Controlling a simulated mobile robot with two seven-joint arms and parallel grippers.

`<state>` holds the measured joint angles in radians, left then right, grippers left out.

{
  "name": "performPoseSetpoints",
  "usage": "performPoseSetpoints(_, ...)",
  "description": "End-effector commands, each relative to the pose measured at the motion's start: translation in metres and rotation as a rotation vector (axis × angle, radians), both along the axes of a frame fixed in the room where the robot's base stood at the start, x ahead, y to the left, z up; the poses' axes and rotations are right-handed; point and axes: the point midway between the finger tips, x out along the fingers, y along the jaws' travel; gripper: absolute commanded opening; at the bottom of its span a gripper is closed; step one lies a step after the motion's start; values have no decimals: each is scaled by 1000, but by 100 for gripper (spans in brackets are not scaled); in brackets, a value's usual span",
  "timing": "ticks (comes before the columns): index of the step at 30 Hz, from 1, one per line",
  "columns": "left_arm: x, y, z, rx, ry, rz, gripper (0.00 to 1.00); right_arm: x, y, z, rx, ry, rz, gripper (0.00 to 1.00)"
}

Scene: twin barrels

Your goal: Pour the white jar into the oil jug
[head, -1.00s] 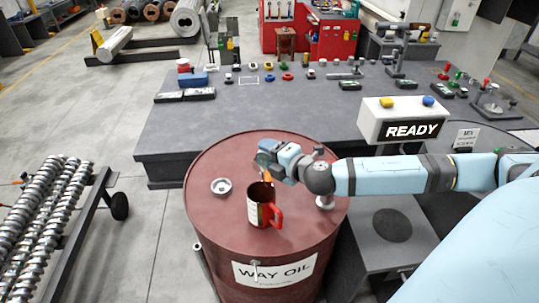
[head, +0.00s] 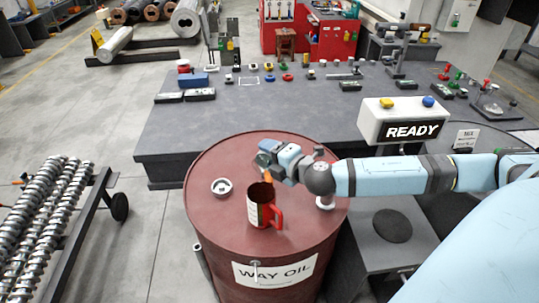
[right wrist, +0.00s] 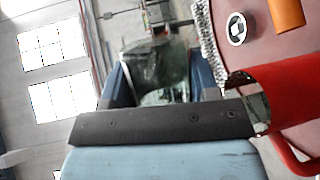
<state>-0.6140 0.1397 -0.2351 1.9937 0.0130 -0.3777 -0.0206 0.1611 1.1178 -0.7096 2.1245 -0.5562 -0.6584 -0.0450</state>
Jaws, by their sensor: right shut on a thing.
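The oil jug (head: 256,210), red with a pale label and a handle on its right, stands upright on the red barrel top. My right gripper (head: 266,161) reaches in from the right, just behind and above the jug. In the right wrist view its blue fingers (right wrist: 158,82) are shut on a see-through, grey-green vessel (right wrist: 153,62), which I take for the white jar. The jar's tilt and contents are hard to tell. A small orange patch (head: 267,174) shows between gripper and jug; I cannot tell what it is. My left gripper is out of view.
A white ring-shaped piece (head: 221,187) lies on the barrel (head: 225,235) left of the jug. A READY box (head: 408,120) stands to the right. A grey table (head: 290,115) with many small parts lies behind. A rack of metal screws (head: 50,220) stands left.

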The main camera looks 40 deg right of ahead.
Motion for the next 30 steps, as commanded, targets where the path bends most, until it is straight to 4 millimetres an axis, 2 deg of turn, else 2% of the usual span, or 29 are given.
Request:
performPoseSetpoints(5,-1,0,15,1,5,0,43,0,-1,9,79,45,-1,26)
performPoseSetpoints(15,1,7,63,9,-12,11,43,0,0,23,380,207,-1,26)
performPoseSetpoints(20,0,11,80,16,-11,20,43,0,0,28,509,278,-1,26)
performPoseSetpoints(21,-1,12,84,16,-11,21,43,0,-1,29,538,293,-2,21)
performPoseSetpoints(24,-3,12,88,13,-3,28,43,0,0,28,594,324,-1,21)
performPoseSetpoints(30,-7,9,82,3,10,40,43,0,0,25,619,336,0,21)
